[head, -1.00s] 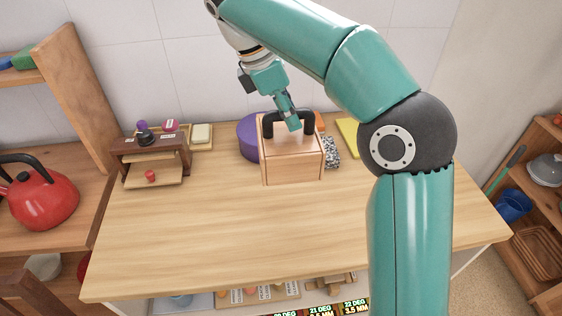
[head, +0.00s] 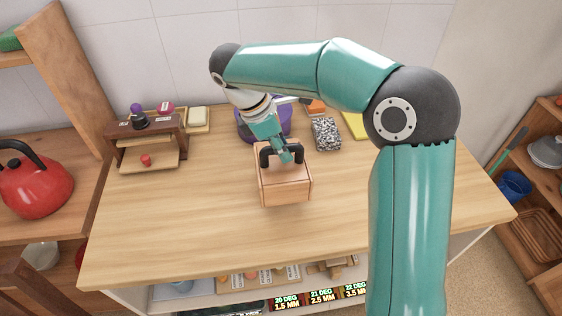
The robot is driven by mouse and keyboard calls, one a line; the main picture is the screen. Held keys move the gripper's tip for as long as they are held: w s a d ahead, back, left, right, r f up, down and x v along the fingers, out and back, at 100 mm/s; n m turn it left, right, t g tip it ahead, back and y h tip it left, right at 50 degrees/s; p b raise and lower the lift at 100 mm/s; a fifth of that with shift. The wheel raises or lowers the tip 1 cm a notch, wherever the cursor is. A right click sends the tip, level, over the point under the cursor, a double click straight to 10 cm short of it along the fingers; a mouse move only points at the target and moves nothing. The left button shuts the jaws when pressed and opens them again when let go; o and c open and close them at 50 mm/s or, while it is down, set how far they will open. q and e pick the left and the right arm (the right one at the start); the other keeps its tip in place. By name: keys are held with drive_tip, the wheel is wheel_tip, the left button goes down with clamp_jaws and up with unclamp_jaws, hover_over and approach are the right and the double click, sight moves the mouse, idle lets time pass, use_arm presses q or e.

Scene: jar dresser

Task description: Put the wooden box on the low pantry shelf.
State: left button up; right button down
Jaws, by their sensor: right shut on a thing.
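The wooden box (head: 287,192) is a light wood block shape with a black arched handle on top. It is over the middle of the wooden table, in front of the purple round container; I cannot tell whether its base touches the table. My right gripper (head: 286,156) is shut on the box's handle from above, with the fingers partly hidden by the handle. My left gripper is not in view. Shelving stands on both sides: a left unit (head: 75,75) and a right unit (head: 548,262). I cannot tell which holds the low pantry shelf.
A red kettle (head: 36,190) stands on the left unit. A small drawer stand (head: 150,146), a purple container (head: 247,126) and a speckled block (head: 326,134) are at the table's back. The right unit holds a blue mug (head: 514,186) and a basket (head: 540,236). The table's front (head: 200,232) is clear.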

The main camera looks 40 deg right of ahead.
sight(282, 166)
drive_tip(key=shift+f, duration=2.1)
drive_tip(key=c, duration=1)
unclamp_jaws()
drive_tip(key=shift+c, duration=0.2)
